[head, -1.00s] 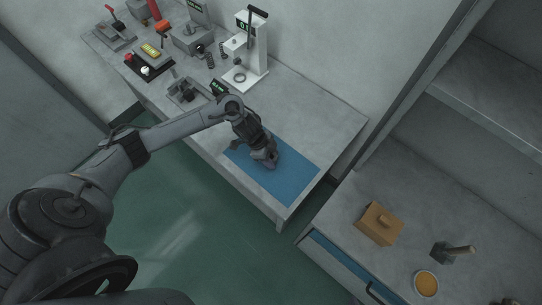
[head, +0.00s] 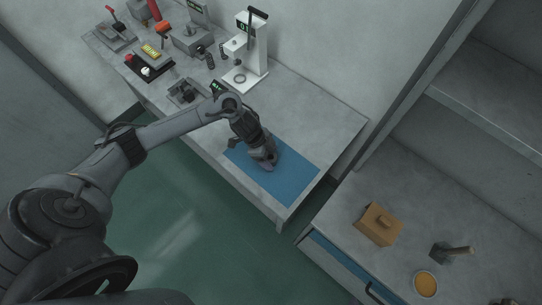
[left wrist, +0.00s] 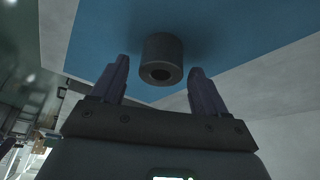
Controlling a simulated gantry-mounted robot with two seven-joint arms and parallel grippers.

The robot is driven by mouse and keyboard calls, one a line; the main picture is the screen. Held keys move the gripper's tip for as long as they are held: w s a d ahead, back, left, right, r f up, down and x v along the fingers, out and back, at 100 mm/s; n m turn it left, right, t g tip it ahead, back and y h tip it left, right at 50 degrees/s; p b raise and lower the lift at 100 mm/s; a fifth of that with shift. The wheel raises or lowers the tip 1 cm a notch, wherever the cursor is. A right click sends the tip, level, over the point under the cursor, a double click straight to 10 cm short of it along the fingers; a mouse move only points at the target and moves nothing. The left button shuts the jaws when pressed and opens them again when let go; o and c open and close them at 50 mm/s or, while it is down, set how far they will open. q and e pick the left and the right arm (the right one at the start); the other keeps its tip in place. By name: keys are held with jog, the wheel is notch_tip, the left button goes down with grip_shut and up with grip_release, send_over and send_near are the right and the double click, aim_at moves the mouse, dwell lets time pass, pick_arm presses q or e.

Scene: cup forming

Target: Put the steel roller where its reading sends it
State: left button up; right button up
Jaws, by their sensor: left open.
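In the head view my left gripper (head: 265,163) is low over the blue mat (head: 293,180) and hides the roller. My right gripper is not in view.
A white press-like stand with a display (head: 246,50) stands behind the mat. A dark tray (head: 187,92) and several instruments crowd the bench's far left.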

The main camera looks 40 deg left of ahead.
pick_arm(q)
jog(key=p+v, duration=0.2)
jog(key=v, duration=0.8)
jog(key=s+d+n+t, duration=0.15)
jog(key=d+t, duration=0.35)
jog(key=d, duration=1)
jog(key=s+a+n+g+y, duration=0.2)
jog(key=s+n, duration=0.2)
jog(key=s, duration=0.3)
jog(key=s+a+r+n+g+y, duration=0.1)
jog(key=s+n, duration=0.3)
jog(key=s, duration=0.4)
jog(key=shift+a+r+g+y, duration=0.3)
jog(key=shift+a+g+y, duration=0.1)
jog(key=shift+a, duration=0.2)
jog(key=shift+w+r, duration=0.1)
notch_tip(320, 180, up, 23)
jog(key=p, duration=2.3)
jog(key=shift+r, duration=0.15)
